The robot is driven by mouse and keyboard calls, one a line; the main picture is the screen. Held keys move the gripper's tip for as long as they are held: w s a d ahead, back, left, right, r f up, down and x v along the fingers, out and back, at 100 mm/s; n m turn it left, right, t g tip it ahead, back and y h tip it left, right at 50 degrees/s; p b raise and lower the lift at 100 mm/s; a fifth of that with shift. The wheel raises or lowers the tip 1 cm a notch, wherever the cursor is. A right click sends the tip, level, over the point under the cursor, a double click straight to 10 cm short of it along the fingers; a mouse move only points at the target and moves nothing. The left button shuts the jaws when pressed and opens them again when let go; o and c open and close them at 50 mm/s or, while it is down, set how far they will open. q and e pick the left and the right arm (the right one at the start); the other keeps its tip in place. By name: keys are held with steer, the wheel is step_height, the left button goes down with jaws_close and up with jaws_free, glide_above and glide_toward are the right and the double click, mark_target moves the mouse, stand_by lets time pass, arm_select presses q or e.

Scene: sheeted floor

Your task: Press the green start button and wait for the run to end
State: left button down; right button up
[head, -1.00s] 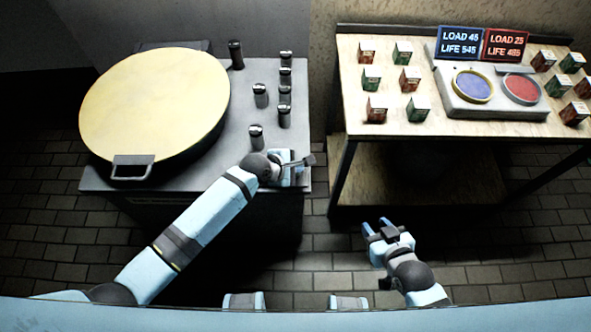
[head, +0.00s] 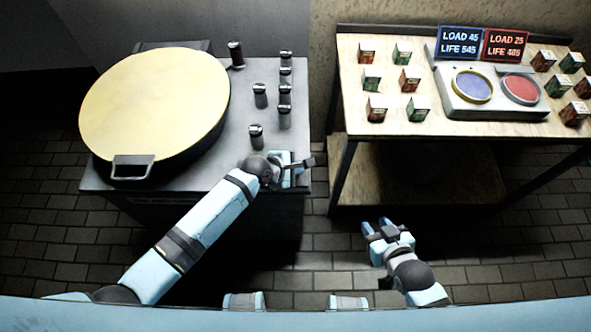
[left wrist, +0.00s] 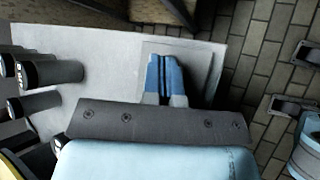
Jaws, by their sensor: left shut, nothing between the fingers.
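My left gripper (head: 296,168) is over the front right corner of the grey machine top (head: 215,170), beside the big round yellow-topped drum (head: 155,100). In the left wrist view its two blue fingers (left wrist: 163,72) are together and empty, pointing at a pale raised panel (left wrist: 203,62) at the edge of that top. No green button shows in either view; the gripper may hide it. I cannot tell whether the fingertips touch the panel. My right gripper (head: 377,228) is open and empty above the floor, in front of the wooden table.
Several dark cylinders (head: 260,95) stand on the machine top behind my left gripper. The wooden table (head: 380,150) at right holds several small red and green boxes, a device with blue and red discs (head: 497,92), and two LOAD/LIFE signs (head: 483,44). Tiled floor lies between.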

arm_select(q)
steer(key=shift+f, duration=0.15)
stand_by(0.4)
steer(key=shift+r+p, duration=0.75)
steer(key=shift+p, duration=0.2)
steer(key=shift+r, duration=0.15)
step_height(320, 180, up, 4)
steer(key=p, duration=0.5)
steer(key=shift+r, duration=0.2)
steer(key=shift+r+p, duration=0.25)
steer(key=shift+p, duration=0.3)
